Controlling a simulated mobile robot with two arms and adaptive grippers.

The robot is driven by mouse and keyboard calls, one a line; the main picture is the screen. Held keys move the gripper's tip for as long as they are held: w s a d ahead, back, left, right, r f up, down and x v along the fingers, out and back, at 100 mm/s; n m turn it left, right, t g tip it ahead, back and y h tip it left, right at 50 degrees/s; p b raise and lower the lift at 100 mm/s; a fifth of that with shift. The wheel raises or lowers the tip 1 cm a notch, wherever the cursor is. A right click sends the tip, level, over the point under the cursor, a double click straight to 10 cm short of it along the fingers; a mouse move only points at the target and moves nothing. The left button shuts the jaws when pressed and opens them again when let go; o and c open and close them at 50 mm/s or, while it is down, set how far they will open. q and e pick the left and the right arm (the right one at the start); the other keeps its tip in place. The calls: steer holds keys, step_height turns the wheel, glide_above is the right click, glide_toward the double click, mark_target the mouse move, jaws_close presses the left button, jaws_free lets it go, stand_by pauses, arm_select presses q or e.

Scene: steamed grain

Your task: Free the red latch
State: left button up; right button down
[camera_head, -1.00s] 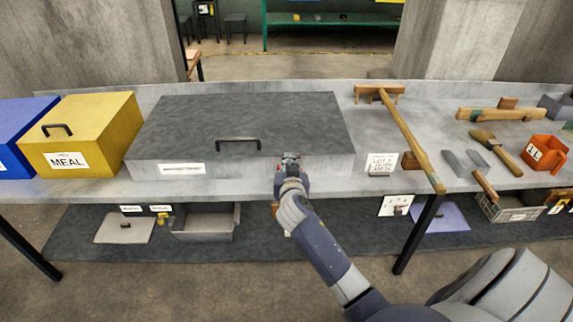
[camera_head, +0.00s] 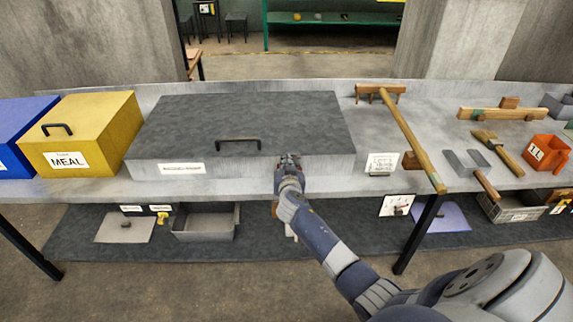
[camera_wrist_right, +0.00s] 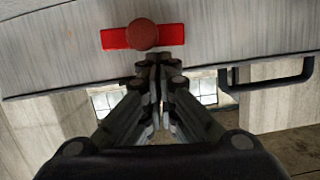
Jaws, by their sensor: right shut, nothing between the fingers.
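The red latch (camera_wrist_right: 143,37) is a red bar with a round red knob on the grey front face of the large chest (camera_head: 245,117). In the right wrist view it lies just beyond my right gripper (camera_wrist_right: 158,62), whose fingers are together and empty, with their tips just below the knob. I cannot tell whether they touch it. In the head view my right gripper (camera_head: 288,161) is at the chest's front face and hides the latch. The chest lid is down, with a black handle (camera_head: 238,141) on it. My left gripper is not in view.
A yellow MEAL box (camera_head: 95,125) and a blue box (camera_head: 20,150) stand left of the chest. A long wooden rake (camera_head: 410,135), a brush (camera_head: 497,152) and an orange scoop (camera_head: 546,153) lie to the right. A shelf below holds a grey tray (camera_head: 207,225).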

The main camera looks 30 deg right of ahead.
steer(key=shift+a+f+b, duration=0.1)
steer(key=shift+f+b, duration=0.4)
steer(key=shift+b, duration=0.15)
steer(key=shift+w+a+f+n+b, duration=0.1)
steer(key=shift+a+f+n+b, duration=0.1)
steer(key=shift+n+b, duration=0.35)
steer(key=shift+f, duration=0.1)
